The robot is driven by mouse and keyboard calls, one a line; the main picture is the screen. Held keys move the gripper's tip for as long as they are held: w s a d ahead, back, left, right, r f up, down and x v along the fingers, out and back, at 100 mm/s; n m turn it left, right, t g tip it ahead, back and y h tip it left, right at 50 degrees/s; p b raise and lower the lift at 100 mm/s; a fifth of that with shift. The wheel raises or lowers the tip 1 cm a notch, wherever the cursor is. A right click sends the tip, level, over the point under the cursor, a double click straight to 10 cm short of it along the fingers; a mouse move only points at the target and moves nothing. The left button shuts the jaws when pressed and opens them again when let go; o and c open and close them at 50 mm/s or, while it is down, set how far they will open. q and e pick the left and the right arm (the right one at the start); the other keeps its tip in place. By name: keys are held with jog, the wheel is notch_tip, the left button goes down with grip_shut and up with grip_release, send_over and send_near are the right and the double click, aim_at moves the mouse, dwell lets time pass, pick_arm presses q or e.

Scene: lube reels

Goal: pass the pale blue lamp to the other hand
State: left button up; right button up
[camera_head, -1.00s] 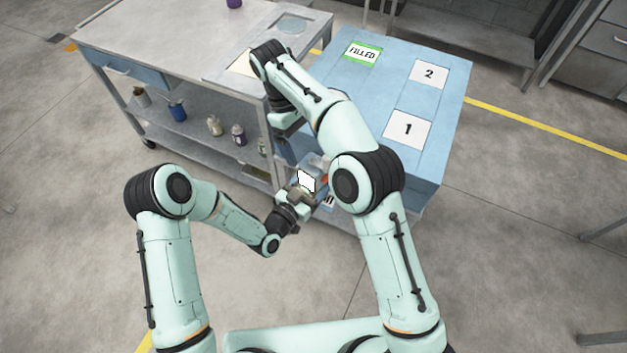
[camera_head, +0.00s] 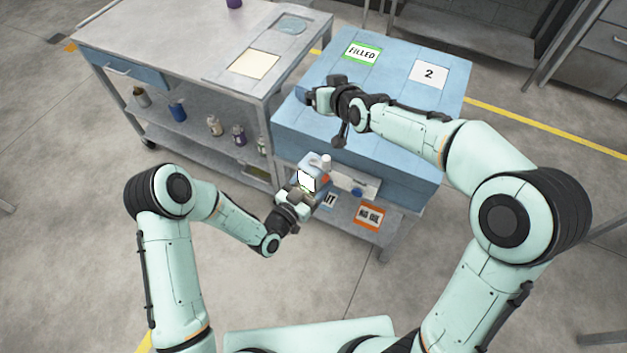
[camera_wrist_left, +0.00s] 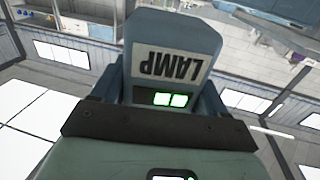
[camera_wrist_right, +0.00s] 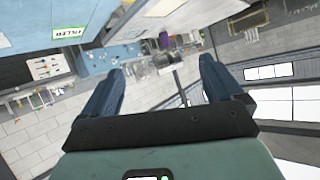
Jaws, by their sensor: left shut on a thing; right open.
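The pale blue lamp (camera_head: 310,166) is in the head view, in front of the blue bench, with a bright white face. In the left wrist view the lamp (camera_wrist_left: 170,25) stands up between the fingers, its LAMP label upside down. My left gripper (camera_head: 298,190) is shut on the lamp and holds it in the air. My right gripper (camera_head: 312,98) is over the left edge of the blue bench, beyond the lamp and apart from it. In the right wrist view its fingers (camera_wrist_right: 160,85) are wide apart with nothing held between them.
The blue bench (camera_head: 310,75) bears a FILLED card (camera_head: 362,52) and a card marked 2 (camera_head: 429,73).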

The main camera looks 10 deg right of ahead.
jog(key=s+d+r+m+t, duration=0.1)
jog(key=d+r+m+t, duration=0.1)
jog(key=d+r, duration=0.1)
jog(key=s+d+f+m+g+h, duration=0.1)
jog(key=s+d+f+g, duration=0.15)
jog(key=f, duration=0.85)
jog(key=s+d+f+m+g+h, duration=0.15)
jog(key=s+f, duration=0.25)
jog(key=f, duration=0.6)
jog(key=s+d+f+m+g+h, duration=0.15)
jog(key=s+f, duration=0.25)
jog(key=f, duration=0.7)
jog(key=s+a+f+g+y, duration=0.1)
jog(key=s+f+g, duration=0.1)
jog(key=s+f, duration=0.3)
jog(key=s+a+f+g+y, duration=0.1)
jog(key=s+f+g, duration=0.2)
jog(key=s, duration=0.8)
jog(key=s+a+f+g+y, duration=0.1)
jog(key=s+a+f+g, duration=0.1)
jog(key=s+f, duration=0.5)
jog(key=shift+s+f+g, duration=0.25)
jog(key=shift+s+g, duration=0.3)
jog(key=shift+s, duration=0.45)
jog(key=shift+d, duration=0.1)
